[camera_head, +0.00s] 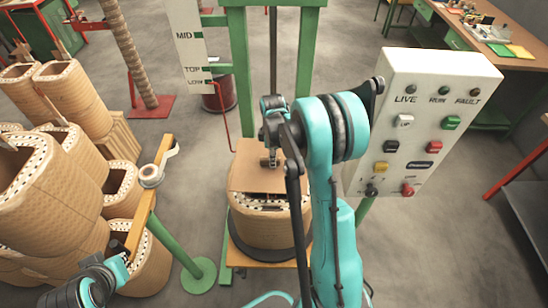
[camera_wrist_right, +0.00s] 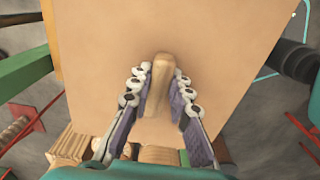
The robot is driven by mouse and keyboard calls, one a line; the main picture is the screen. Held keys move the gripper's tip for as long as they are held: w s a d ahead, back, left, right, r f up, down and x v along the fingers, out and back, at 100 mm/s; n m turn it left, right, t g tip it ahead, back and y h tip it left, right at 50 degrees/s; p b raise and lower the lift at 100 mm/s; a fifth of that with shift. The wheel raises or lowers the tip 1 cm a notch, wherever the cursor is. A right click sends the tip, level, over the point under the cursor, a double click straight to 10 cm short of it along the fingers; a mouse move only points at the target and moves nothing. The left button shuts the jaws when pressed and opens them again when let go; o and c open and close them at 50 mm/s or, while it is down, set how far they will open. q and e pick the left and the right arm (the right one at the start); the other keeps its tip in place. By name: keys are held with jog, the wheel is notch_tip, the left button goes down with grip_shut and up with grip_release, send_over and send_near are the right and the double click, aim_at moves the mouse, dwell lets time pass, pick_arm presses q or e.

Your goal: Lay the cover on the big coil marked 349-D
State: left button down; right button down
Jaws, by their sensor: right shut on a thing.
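The cover is a flat tan board (camera_head: 245,178) with a raised wooden grip (camera_wrist_right: 158,88). My right gripper (camera_head: 270,160) has its fingers on both sides of that grip and is shut on it; the fingers also show in the right wrist view (camera_wrist_right: 158,100). The board is over the back part of a big tan coil (camera_head: 268,228), whose front rim with dark holes shows uncovered. I cannot tell if the board touches the coil. No 349-D mark is readable. My left gripper (camera_head: 120,264) is at the lower left, away from the cover; its jaws are unclear.
The coil stands on a dark round plate (camera_head: 240,240) within a green frame (camera_head: 240,80). A control panel (camera_head: 420,120) with lamps and buttons is at the right. Several coils (camera_head: 50,200) crowd the left. A yellow bar with a tape roll (camera_head: 151,175) stands on a green post.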

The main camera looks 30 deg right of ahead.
jog(key=shift+w+d+f+n, duration=0.15)
jog(key=shift+d+f+n, duration=0.15)
jog(key=shift+f, duration=0.05)
jog(key=shift+f+b, duration=2.65)
jog(key=shift+f, duration=1.3)
jog(key=shift+f+b, duration=0.35)
jog(key=shift+f, duration=0.05)
jog(key=c, duration=1.3)
grip_release()
jog(key=shift+r, duration=0.1)
notch_tip(320, 180, up, 12)
jog(key=shift+f, duration=0.1)
